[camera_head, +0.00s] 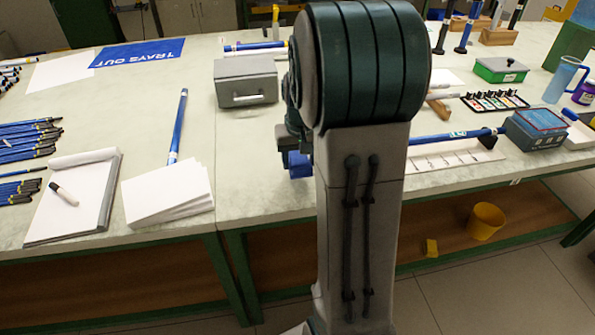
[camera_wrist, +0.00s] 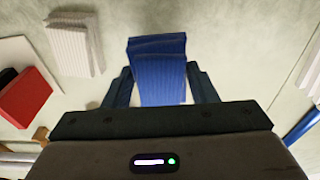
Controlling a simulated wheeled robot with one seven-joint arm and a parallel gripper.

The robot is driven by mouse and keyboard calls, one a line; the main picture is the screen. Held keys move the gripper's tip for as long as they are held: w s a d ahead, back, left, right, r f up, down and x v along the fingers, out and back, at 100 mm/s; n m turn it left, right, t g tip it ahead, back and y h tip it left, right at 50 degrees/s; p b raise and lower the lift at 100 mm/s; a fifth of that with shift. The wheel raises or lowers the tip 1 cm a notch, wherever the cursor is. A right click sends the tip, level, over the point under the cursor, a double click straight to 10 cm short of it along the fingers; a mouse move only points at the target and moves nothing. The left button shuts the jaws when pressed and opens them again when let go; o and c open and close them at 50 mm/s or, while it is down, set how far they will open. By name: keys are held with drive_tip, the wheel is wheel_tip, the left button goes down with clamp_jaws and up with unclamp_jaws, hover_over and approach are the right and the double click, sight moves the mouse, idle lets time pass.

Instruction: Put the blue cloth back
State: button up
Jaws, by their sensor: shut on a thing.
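The blue cloth (camera_wrist: 158,72) is a folded, layered blue block in the middle of the wrist view. My gripper (camera_wrist: 160,84) is shut on it, with one dark finger at each side. The pale worktop shows behind it; I cannot tell how far the cloth is above the surface. In the head view a small blue patch (camera_head: 299,164), likely the cloth, shows at the left edge of my arm, over the bench near its front edge. My arm hides the gripper there.
In the wrist view a white ribbed stack (camera_wrist: 76,46) and a red box (camera_wrist: 26,95) lie left of the cloth. In the head view a grey box (camera_head: 246,78) stands behind the blue patch. A blue "TRAYS OUT" sheet (camera_head: 138,54) lies back left.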

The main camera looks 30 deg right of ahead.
sight(298, 181)
drive_tip(key=shift+a+f, duration=0.15)
drive_tip(key=shift+f, duration=1.95)
drive_tip(key=shift+f, duration=0.1)
drive_tip(key=shift+f+b, duration=0.15)
drive_tip(key=shift+b, duration=0.25)
drive_tip(key=o, duration=0.9)
drive_tip(key=shift+o, duration=0.2)
drive_tip(key=r, duration=0.4)
drive_tip(key=r+p, duration=0.1)
drive_tip(key=r, duration=0.3)
drive_tip(key=s+r, duration=0.1)
drive_tip(key=r, duration=0.3)
drive_tip(key=shift+s+a+p, duration=0.1)
drive_tip(key=shift+a+p, duration=0.1)
drive_tip(key=shift+p, duration=0.15)
drive_tip(key=s+a+n, duration=0.3)
drive_tip(key=s+a, duration=1)
drive_tip(key=s, duration=0.4)
drive_tip(key=shift+a+f+t+y, duration=0.3)
drive_tip(key=shift+a+f+t, duration=0.1)
drive_tip(key=shift+f, duration=0.05)
